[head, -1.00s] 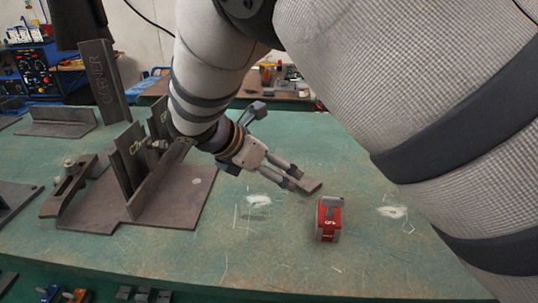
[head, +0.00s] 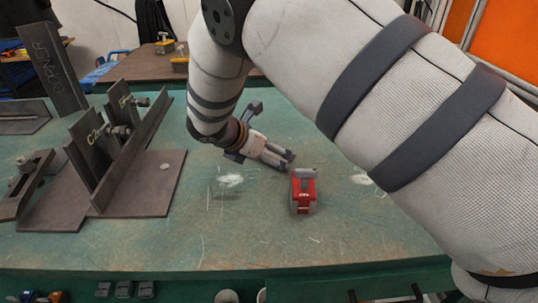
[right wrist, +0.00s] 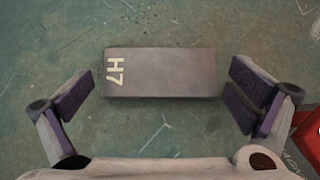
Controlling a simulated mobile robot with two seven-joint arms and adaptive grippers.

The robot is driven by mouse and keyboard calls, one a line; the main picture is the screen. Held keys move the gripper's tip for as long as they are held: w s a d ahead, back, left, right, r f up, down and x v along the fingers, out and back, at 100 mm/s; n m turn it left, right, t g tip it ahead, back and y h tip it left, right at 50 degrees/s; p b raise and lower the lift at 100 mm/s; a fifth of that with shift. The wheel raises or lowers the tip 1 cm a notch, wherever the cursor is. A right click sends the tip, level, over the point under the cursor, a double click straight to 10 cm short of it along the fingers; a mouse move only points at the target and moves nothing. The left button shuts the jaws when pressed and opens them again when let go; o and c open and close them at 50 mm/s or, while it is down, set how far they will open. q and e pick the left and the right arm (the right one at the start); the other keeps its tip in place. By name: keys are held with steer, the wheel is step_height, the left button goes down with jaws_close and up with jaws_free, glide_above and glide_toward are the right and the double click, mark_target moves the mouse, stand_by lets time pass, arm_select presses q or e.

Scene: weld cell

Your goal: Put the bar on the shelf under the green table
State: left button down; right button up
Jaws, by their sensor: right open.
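The bar (right wrist: 165,73) is a grey-brown block marked H7, lying flat on the green table (head: 235,245). In the right wrist view it lies between the spread fingers of my right gripper (right wrist: 165,100), with a gap at each side. The right gripper (head: 283,158) is open, low over the table in the head view, where it and the red block hide most or all of the bar. My left gripper is in neither view. Below the table's front edge, the shelf area shows only as a dark strip with small grey blocks (head: 124,290).
A red block-shaped tool (head: 303,192) with a grey top stands close to the right gripper, and its edge shows in the right wrist view (right wrist: 306,140). A steel fixture with upright plates (head: 135,185) fills the table's left. The table's front middle is clear.

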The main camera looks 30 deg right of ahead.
steer(key=shift+r, duration=0.1)
steer(key=c, duration=1.6)
